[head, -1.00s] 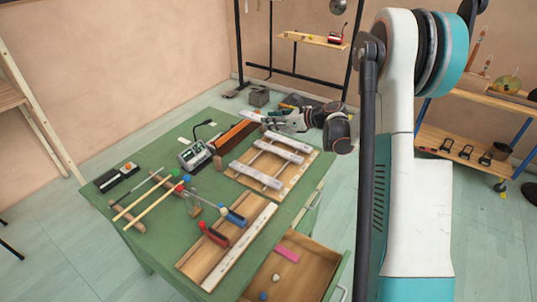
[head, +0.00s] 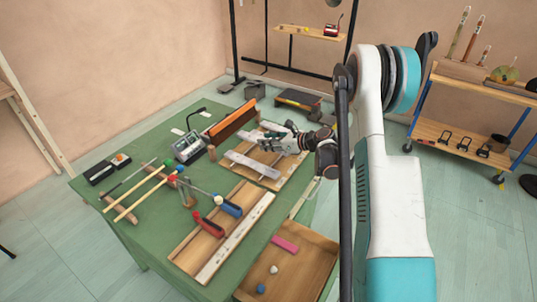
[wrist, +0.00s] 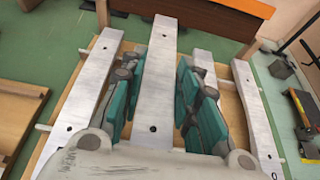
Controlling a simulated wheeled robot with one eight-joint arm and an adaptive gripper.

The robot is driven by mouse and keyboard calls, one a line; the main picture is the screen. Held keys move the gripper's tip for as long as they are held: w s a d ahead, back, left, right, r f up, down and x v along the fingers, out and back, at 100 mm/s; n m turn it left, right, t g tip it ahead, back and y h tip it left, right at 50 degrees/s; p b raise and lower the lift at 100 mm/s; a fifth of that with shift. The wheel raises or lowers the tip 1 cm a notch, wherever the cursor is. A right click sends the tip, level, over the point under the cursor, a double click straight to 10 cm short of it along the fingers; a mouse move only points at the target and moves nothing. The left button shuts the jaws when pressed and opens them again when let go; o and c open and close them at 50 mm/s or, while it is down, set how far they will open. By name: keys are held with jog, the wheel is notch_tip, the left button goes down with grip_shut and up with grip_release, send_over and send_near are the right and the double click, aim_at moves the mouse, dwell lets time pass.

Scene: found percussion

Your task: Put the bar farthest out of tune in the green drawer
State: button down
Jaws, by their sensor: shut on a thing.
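My gripper (wrist: 158,100) is shut on the middle bar, with a teal finger along each side. I cannot tell whether that bar is raised. In the head view my gripper (head: 277,138) covers much of it, and the front bar (head: 252,165) is clear. The drawer (head: 318,262) is pulled open at the bench's front right, holding a pink block (head: 285,244) and white and blue balls.
A second wooden frame with one long bar (head: 235,238) lies nearer the front. Red and blue-handled tools and mallets (head: 140,197) lie on the bench's left. A meter (head: 187,148) and an orange-brown box (head: 232,120) stand behind. A wheeled shelf (head: 460,140) stands at the right.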

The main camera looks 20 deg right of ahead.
jog(key=shift+f+b, duration=0.85)
jog(key=shift+f, duration=1.3)
jog(key=shift+f, duration=0.1)
jog(key=shift+f, duration=0.15)
jog(key=c, duration=1.2)
grip_release()
jog(key=p+v, duration=0.4)
jog(key=v, duration=1)
jog(key=shift+w+d+p, duration=0.15)
jog(key=shift+p, duration=0.25)
